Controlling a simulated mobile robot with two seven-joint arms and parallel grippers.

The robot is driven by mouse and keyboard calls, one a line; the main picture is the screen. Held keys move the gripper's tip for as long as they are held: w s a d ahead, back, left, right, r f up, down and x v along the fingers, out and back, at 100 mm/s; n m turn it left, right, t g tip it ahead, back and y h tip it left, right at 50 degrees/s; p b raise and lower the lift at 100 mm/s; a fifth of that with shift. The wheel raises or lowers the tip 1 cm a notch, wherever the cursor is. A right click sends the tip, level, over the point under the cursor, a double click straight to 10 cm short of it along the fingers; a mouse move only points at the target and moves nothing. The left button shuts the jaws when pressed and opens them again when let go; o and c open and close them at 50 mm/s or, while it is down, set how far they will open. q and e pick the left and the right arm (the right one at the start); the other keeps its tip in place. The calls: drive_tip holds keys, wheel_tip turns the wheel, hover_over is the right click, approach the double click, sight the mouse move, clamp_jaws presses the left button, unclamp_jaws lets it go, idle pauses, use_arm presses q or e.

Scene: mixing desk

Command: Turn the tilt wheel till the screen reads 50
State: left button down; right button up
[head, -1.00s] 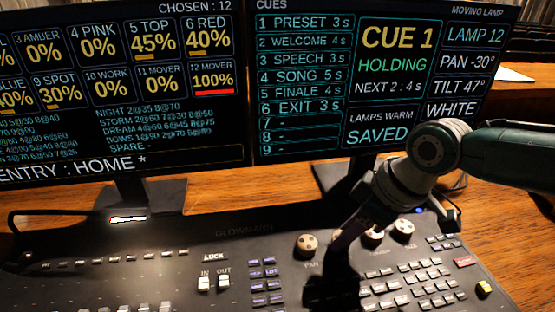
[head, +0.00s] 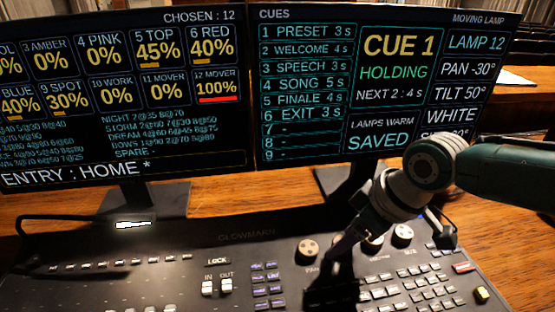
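The right screen (head: 385,85) shows the tilt readout (head: 464,92) as TILT 50°, under PAN -30°. My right gripper (head: 335,290) reaches down over the desk (head: 130,285), just right of the wheel labelled PAN (head: 307,251). The tilt wheel cannot be made out; my dark gripper covers the spot beside the pan wheel. The fingers are a dark shape, so I cannot tell whether they are open, shut or touching a wheel. My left gripper is not in view.
Two more wheels (head: 402,236) sit right of my gripper, one partly covered by it. Rows of keys (head: 420,285) lie at the right, faders (head: 217,287) at the left. The left screen (head: 120,95) stands behind the desk. A small lamp strip (head: 133,224) glows at the back.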

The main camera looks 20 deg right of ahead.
drive_tip(key=shift+o, duration=0.4)
drive_tip(key=shift+r, duration=0.1)
drive_tip(key=shift+s+d+r, duration=0.1)
drive_tip(key=shift+r, duration=0.2)
drive_tip(key=p+v, duration=0.3)
drive_tip(key=v, duration=0.6)
drive_tip(key=shift+s, duration=0.1)
